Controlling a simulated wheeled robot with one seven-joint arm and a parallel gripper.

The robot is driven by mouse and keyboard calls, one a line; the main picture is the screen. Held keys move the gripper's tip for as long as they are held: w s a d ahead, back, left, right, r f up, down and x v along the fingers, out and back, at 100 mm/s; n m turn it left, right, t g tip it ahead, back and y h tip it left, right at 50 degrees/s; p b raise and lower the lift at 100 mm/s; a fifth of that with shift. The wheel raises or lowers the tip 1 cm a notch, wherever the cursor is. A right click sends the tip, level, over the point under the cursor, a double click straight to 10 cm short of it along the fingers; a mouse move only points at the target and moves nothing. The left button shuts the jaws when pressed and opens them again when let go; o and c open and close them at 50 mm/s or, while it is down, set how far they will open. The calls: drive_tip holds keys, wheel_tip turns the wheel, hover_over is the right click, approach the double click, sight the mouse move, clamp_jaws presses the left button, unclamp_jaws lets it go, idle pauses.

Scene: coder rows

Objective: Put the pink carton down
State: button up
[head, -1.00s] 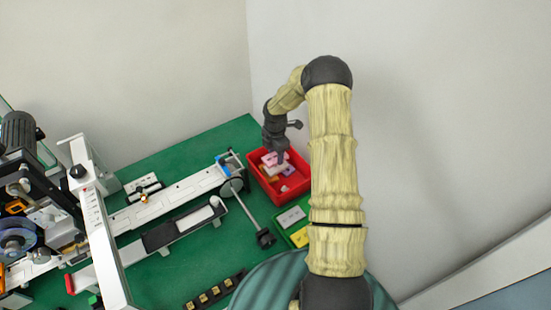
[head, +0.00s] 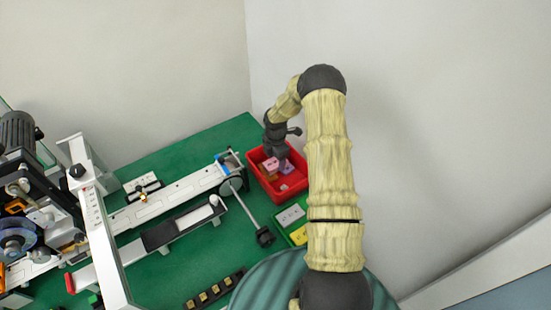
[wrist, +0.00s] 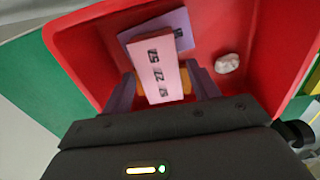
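The pink carton (wrist: 157,72) has dark markings and lies between the two fingers of my gripper (wrist: 161,78) in the wrist view. It is inside the red bin (wrist: 242,60), over a purple carton (wrist: 180,27) and an orange item (wrist: 140,88). Slivers of orange show between the carton and the fingers, so the gripper looks slightly open around it. In the head view my gripper (head: 282,158) reaches down into the red bin (head: 300,186), and the pink carton (head: 270,163) shows beside it. The carton's underside is hidden.
A small white lump (wrist: 227,63) lies in the bin's right part, where bare floor shows. A green bin (head: 283,226) with grey and yellow items stands in front of the red one. A machine with a white rail (head: 170,200) fills the left of the green table.

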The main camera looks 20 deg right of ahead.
sight(275, 162)
drive_tip(key=shift+o, duration=0.3)
drive_tip(key=shift+w+a, duration=0.1)
drive_tip(key=shift+a, duration=0.15)
drive_tip(key=shift+r, duration=0.1)
drive_tip(key=shift+r+p, duration=0.5)
drive_tip(key=shift+r, duration=0.2)
drive_tip(key=shift+d+r+b, duration=0.1)
drive_tip(key=shift+r+b, duration=0.25)
drive_tip(key=shift+b, duration=0.05)
wheel_tip(275, 162, up, 11)
drive_tip(key=b, duration=0.1)
drive_tip(key=shift+b, duration=0.4)
drive_tip(key=shift+f, duration=0.1)
